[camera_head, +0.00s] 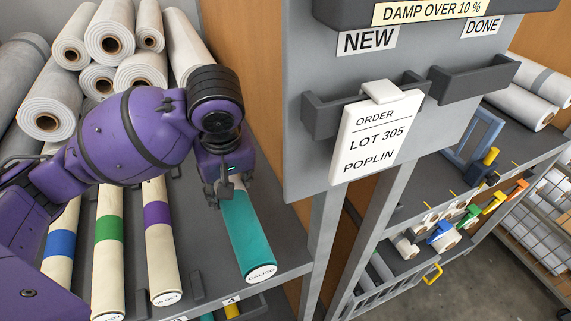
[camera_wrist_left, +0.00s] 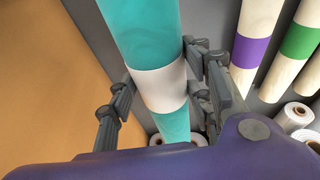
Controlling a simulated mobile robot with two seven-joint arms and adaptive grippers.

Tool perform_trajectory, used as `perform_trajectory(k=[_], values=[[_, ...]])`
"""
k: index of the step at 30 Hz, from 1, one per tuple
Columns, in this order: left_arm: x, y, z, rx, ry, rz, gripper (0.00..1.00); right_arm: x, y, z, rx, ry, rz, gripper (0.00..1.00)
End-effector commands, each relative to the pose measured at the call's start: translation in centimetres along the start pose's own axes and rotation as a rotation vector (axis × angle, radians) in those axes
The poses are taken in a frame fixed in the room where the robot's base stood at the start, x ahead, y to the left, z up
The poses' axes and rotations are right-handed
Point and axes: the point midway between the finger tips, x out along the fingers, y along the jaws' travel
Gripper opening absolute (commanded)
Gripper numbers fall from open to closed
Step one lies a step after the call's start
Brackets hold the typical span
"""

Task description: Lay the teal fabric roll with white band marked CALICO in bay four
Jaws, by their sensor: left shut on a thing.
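The teal fabric roll (camera_head: 246,232) has CALICO on its near end and slants toward the front edge of the rack shelf. In the left wrist view the teal roll (camera_wrist_left: 138,30) shows its white band (camera_wrist_left: 160,86). My left gripper (camera_head: 225,188) is shut on the roll, with fingers on both sides of the band. A tag with a 4 (camera_head: 231,300) is on the shelf's front edge, just left of the roll's near end. I cannot tell whether the roll touches the shelf. My right gripper is not in view.
Cream rolls with purple (camera_head: 157,215), green (camera_head: 108,229) and blue (camera_head: 61,243) bands lie to the left. Several large white rolls (camera_head: 110,45) are stacked behind. A grey panel (camera_head: 300,150) with an order card reading LOT 305 POPLIN (camera_head: 373,138) stands to the right.

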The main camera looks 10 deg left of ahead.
Motion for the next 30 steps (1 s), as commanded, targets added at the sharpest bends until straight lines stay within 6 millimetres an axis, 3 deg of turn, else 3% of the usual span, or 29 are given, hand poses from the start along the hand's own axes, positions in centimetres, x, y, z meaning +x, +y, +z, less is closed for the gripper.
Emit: perform_trajectory(k=[6, 12, 21, 25, 30], values=[[3.5, -3.9, -2.8, -0.004, 0.000, -0.006, 0.06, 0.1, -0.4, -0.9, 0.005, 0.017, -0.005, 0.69], [7.1, -5.5, -3.7, 0.000, 0.001, -0.002, 0.06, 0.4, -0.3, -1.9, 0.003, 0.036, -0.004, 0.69], [9.7, -6.9, -4.4, 0.001, 0.001, -0.001, 0.06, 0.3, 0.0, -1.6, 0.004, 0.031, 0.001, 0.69], [11.5, -6.6, -3.7, 0.002, 0.000, 0.002, 0.06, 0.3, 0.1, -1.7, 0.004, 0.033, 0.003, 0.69], [12.2, -6.5, -3.6, 0.002, 0.004, 0.004, 0.06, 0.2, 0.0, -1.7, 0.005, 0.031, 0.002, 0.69]])
